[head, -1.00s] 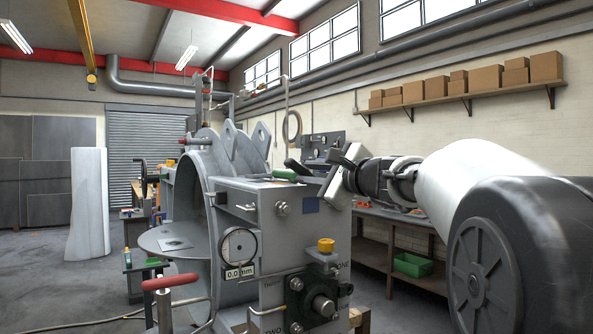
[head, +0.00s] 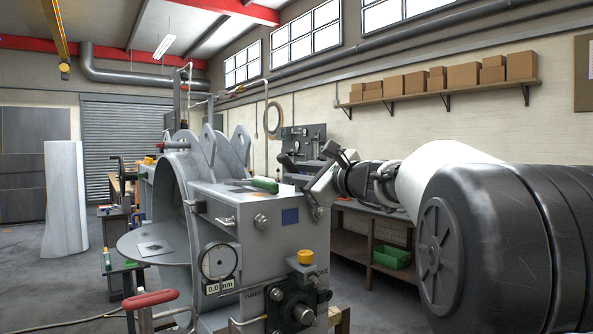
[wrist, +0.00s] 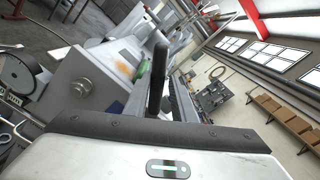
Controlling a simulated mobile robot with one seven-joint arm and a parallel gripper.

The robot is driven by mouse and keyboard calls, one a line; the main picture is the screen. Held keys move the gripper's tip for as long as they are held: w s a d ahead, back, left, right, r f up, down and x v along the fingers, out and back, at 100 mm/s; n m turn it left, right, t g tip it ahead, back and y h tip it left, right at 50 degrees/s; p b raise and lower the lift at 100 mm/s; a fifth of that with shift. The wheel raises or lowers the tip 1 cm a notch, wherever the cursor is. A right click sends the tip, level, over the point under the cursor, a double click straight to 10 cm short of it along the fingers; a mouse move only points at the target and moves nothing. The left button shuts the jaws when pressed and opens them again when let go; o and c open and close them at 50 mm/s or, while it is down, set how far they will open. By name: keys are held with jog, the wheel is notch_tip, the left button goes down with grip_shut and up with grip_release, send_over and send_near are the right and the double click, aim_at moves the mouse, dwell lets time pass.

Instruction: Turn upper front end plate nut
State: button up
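A hex nut (head: 261,220) sits on the upper front face of the grey machine housing (head: 225,212). In the wrist view the nut (wrist: 80,87) shows at the left on the pale face, clear of the finger. My gripper (head: 284,159) is above and to the right of the nut in the head view, apart from it. In the wrist view its dark fingers (wrist: 158,70) appear as one upright bar in the middle, so they look shut, with nothing held.
A green-handled tool (head: 265,185) lies on the housing top. Below are a dial gauge (head: 219,261), a yellow cap (head: 305,257) and a dark block with a shaft (head: 303,314). A red-handled lever (head: 150,299) stands at front left. A workbench (head: 350,222) runs behind.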

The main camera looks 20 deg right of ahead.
jog(key=d+m+p, duration=0.1)
jog(key=p, duration=0.1)
jog(key=w+d+r+m+p, duration=0.1)
jog(key=p, duration=0.1)
jog(key=d+r+m+p, duration=0.1)
jog(key=p, duration=0.1)
jog(key=shift+w+d+r+m, duration=0.1)
jog(key=shift+w+d+m, duration=0.05)
jog(key=shift+d+m, duration=0.15)
jog(key=shift+w+d+r+m+p, duration=0.25)
jog(key=shift+d+m+p, duration=0.4)
jog(key=shift+p, duration=0.45)
jog(key=shift+w+d+r+m+p, duration=0.1)
jog(key=shift+w+d+m+p, duration=0.1)
jog(key=shift+d+m+p, duration=0.5)
jog(key=shift+w+d+r+m+p, duration=0.3)
jog(key=shift+d+p, duration=0.45)
jog(key=shift+p, duration=0.7)
jog(key=shift+f, duration=0.1)
